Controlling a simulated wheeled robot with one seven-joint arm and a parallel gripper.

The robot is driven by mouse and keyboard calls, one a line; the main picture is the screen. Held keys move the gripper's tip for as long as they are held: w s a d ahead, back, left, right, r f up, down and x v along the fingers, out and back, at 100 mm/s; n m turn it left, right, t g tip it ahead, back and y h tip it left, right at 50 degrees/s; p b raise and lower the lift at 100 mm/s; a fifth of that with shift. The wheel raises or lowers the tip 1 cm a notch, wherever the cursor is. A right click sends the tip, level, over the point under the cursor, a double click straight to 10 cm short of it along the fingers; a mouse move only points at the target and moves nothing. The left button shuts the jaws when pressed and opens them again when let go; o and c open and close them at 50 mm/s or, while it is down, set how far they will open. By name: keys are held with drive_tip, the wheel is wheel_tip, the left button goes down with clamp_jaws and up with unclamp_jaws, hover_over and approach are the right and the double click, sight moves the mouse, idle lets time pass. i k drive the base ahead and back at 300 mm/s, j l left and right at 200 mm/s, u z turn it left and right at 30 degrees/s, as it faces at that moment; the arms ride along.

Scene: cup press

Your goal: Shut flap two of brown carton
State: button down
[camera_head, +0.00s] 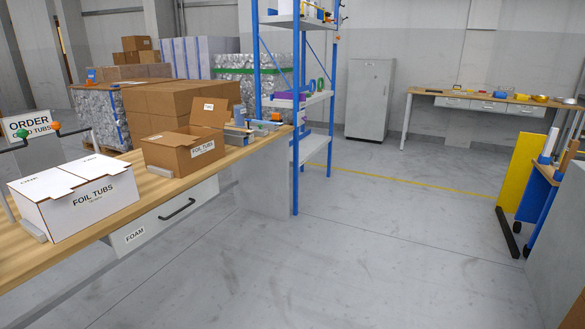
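The brown carton (176,158) stands on the wooden workbench (85,238) at the left of the head view, with a "FOIL TUBS" label on its front. One flap (208,113) stands up at the carton's right end and carries a small white label. Another brown panel (168,139) lies low across the left part of the top. The carton's inside is mostly hidden, and I cannot read which flap is number two. My gripper is not in view.
A white "FOIL TUBS" carton (80,202) stands nearer on the bench, its top looking shut. Small grey blocks (160,170) sit beside the cartons. An order sign (28,127) and coloured-knob handles stand behind. A blue rack (300,100) rises beyond the bench. The floor at centre is clear.

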sight(210, 112)
drive_tip(key=i, duration=2.05)
drive_tip(key=i+l+u, duration=0.1)
drive_tip(key=i+u, duration=0.15)
drive_tip(key=i, duration=0.35)
drive_tip(key=i+l+u, duration=0.3)
drive_tip(key=i, duration=0.25)
drive_tip(key=i+l+u, duration=0.25)
drive_tip(key=i, duration=0.3)
drive_tip(key=i+l+u, duration=0.3)
drive_tip(key=i+l, duration=0.15)
drive_tip(key=i, duration=0.1)
